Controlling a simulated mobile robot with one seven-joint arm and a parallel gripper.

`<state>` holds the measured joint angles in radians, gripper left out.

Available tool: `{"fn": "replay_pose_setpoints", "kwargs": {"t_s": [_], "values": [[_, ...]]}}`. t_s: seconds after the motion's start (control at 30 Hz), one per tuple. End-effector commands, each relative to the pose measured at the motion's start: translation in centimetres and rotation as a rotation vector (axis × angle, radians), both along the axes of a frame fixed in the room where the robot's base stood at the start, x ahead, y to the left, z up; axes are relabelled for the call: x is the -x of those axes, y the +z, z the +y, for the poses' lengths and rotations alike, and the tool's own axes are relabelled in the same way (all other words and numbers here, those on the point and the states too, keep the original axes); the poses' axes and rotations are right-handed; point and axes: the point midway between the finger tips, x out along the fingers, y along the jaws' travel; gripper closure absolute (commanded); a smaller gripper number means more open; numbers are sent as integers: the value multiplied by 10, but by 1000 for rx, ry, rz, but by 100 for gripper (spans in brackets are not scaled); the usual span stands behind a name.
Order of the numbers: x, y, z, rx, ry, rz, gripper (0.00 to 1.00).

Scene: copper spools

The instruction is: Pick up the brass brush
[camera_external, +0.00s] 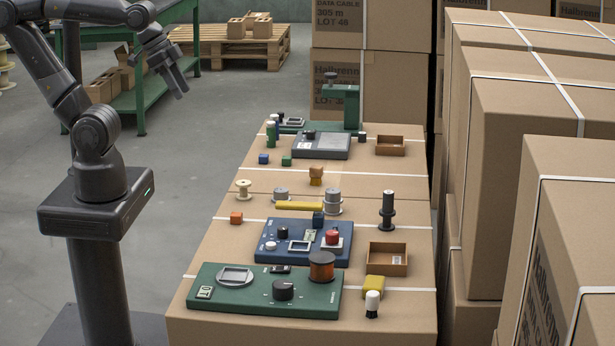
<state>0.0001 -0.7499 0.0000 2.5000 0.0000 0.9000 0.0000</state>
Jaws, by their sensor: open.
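My gripper (181,82) is open and empty, high at the upper left, over the floor and left of the row of cartons. It is well apart from everything on them. I cannot tell for sure which thing is the brass brush. A small upright piece with a white top and dark bottom (372,304) stands at the front right, next to a yellow block (375,289). A flat yellow bar (299,206) lies mid-row, and a small orange-brown piece (316,176) stands behind it.
A green panel (222,295) with a copper spool (321,266) is in front, a blue panel (268,243) behind it. Open wooden boxes (372,259) (404,149), grey spools (333,205) and a dark spool (388,222) stand around. Tall cartons (500,130) wall off the right.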

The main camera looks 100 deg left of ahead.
Motion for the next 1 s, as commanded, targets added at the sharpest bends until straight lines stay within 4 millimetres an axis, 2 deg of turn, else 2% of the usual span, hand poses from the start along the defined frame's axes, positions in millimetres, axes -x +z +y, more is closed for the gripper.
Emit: {"fn": "replay_pose_setpoints", "kwargs": {"t_s": [0.33, 0.43, 0.67, 0.83, 1.0], "values": [[0, 0, 0, 0, 0, 0, 54], [0, 0, 0, 0, 0, 0, 49], [-1, 0, 0, -1, 0, 2, 49], [-20, 5, 6, -13, -3, 30, 49], [-60, 9, 21, -36, -18, 89, 49]]}}
